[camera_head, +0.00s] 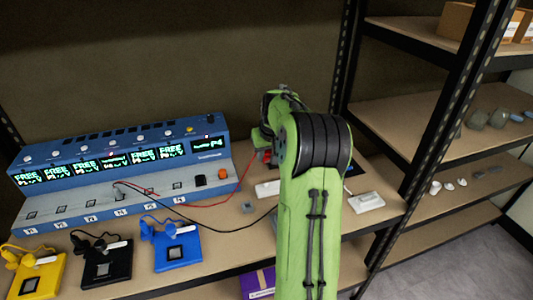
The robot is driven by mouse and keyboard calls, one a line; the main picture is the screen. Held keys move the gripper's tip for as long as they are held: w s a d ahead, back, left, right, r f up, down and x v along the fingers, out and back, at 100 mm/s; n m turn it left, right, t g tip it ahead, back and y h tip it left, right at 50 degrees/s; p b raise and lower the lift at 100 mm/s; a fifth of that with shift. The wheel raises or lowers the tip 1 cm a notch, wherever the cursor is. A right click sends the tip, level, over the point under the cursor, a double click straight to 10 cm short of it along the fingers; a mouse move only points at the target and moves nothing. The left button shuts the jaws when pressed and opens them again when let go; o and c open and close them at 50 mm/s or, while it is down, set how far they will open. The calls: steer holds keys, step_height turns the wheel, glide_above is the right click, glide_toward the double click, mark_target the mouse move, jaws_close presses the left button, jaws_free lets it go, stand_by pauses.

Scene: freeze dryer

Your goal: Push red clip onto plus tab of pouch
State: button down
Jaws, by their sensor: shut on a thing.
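The red clip (265,156) shows as a small red patch below my gripper (262,145), beside the green arm. My gripper is small in view and partly hidden by my arm; it is shut on the red clip. The red lead (225,200) runs from the blue charger unit up to the clip. A black lead (232,222) runs from the same unit and disappears behind my arm. I cannot make out the pouch or its plus tab; my arm covers that part of the bench. A white flat piece (267,188) shows just left of the arm.
The blue unit (120,165) with several lit displays fills the bench's left. Yellow (37,277), black (108,264) and blue (172,246) devices stand in front of it. A white block (368,201) lies right of my arm. A black rack post (345,55) stands close behind.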

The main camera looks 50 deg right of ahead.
steer(key=shift+r+p, duration=0.3)
steer(key=shift+r, duration=0.5)
steer(key=shift+f, duration=0.1)
steer(key=shift+s+a+f+b, duration=0.15)
steer(key=shift+s+b, duration=0.15)
steer(key=shift+b, duration=0.15)
steer(key=s+a+b, duration=0.2)
steer(key=s+b, duration=0.1)
steer(key=s, duration=0.2)
steer(key=shift+s+a, duration=0.25)
steer(key=shift+s, duration=0.05)
